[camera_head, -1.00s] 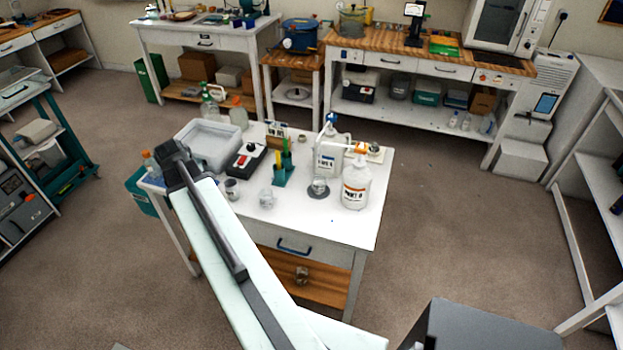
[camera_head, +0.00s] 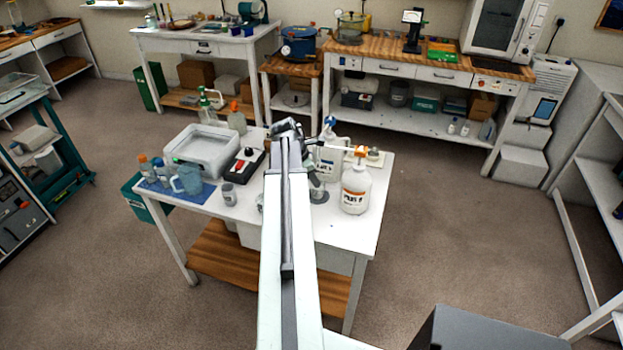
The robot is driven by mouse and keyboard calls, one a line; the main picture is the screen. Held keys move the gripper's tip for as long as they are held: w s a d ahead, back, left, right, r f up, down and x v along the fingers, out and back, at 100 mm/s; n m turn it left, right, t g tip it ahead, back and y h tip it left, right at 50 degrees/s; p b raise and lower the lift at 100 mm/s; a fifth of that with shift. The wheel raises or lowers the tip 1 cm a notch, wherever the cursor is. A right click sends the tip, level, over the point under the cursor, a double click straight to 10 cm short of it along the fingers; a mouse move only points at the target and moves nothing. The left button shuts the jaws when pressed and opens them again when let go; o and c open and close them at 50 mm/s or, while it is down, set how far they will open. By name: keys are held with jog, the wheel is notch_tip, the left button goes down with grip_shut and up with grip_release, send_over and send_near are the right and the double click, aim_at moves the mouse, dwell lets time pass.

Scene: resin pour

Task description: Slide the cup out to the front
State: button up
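A small clear cup (camera_head: 317,188) stands on a dark round base at the right of the white table, below the pump bottles; my arm partly covers its left side. The white jug with a blue pump (camera_head: 330,160) is behind it, and the white bottle with an orange pump (camera_head: 356,188) is to its right. My gripper (camera_head: 288,129) is at the far end of my outstretched arm, over the back of the table, left of the blue pump. Its fingers are too small to read, and I see nothing clearly held.
A grey cup (camera_head: 229,194) and a clear cup (camera_head: 260,203), partly behind my arm, stand on the white table (camera_head: 338,232). A pale tray (camera_head: 204,152), a black box with a red knob (camera_head: 244,164) and a blue pitcher (camera_head: 187,178) are at left. The front right corner is clear.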

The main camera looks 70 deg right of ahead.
aim_at(322, 193)
jog(key=b+x, duration=0.6)
jog(key=x, duration=0.1)
jog(key=shift+f+b, duration=0.2)
jog(key=shift+b, duration=0.15)
jog(key=shift+s+d+f, duration=0.1)
jog(key=shift+f, duration=0.15)
jog(key=shift+r, duration=0.1)
grip_shut()
